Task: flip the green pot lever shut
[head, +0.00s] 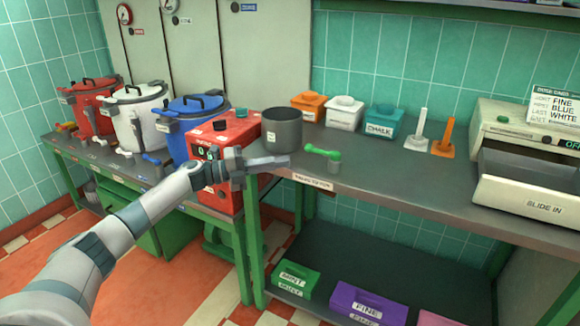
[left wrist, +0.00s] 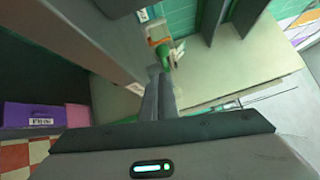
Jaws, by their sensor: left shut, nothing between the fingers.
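The green lever (head: 322,152) sits on a short grey stub (head: 333,167) at the front of the counter, just right of a grey pot (head: 282,133). Its arm points left, toward my left gripper (head: 287,161). That gripper is shut and empty, its fingers pointing right, a short gap from the lever in the picture. In the left wrist view a green piece (left wrist: 164,54), which looks like the lever, shows just past the shut fingertips (left wrist: 158,78). I cannot tell whether they touch. My right gripper is not in view.
A red box (head: 225,150) stands beside my left gripper. Blue (head: 196,122), white (head: 140,115) and red (head: 93,105) kettles stand further left. Small lidded boxes, including a teal one (head: 384,125), line the back. A drawer (head: 535,190) sticks out at right. The counter's middle is clear.

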